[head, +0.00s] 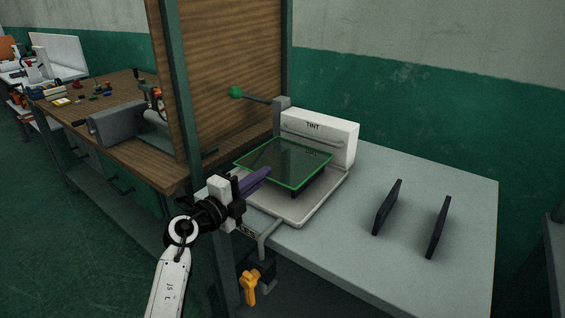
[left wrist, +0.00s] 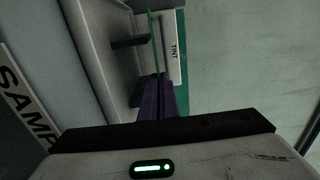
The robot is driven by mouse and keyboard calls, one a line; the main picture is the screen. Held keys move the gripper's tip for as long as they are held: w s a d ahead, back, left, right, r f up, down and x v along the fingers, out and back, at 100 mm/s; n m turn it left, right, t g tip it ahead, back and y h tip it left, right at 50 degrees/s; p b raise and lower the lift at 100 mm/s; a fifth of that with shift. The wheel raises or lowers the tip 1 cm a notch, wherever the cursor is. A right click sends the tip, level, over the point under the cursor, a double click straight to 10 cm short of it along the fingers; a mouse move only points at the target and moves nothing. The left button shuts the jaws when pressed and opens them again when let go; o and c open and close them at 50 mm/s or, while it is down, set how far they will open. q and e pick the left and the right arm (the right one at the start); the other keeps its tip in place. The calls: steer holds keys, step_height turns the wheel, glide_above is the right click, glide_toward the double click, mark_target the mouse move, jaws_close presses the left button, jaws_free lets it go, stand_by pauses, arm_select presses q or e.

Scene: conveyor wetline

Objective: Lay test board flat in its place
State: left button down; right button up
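The test board appears to be the clear, green-edged panel (head: 284,163), roughly level over the pale tray (head: 298,219) of the white unit marked TINT (head: 335,135). My left gripper (head: 257,180) has its purple fingers shut on the panel's near left edge. In the left wrist view the panel shows edge-on as a thin green line (left wrist: 153,40) running from between the fingers (left wrist: 160,104). Dark supports (left wrist: 130,42) stick up beside it there. Whether the panel touches them I cannot tell. My right gripper is out of view.
Two dark upright slats (head: 387,208) (head: 438,227) stand apart on the grey table (head: 345,265) at the right, with bare surface around them. A green-knobbed lever (head: 236,92) juts from the unit. A wooden partition (head: 232,80) stands close at the left.

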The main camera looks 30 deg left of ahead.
arm_select(q)
steer(key=shift+r, duration=0.2)
steer(key=shift+r+p, duration=1.65)
steer(key=shift+r, duration=1.2)
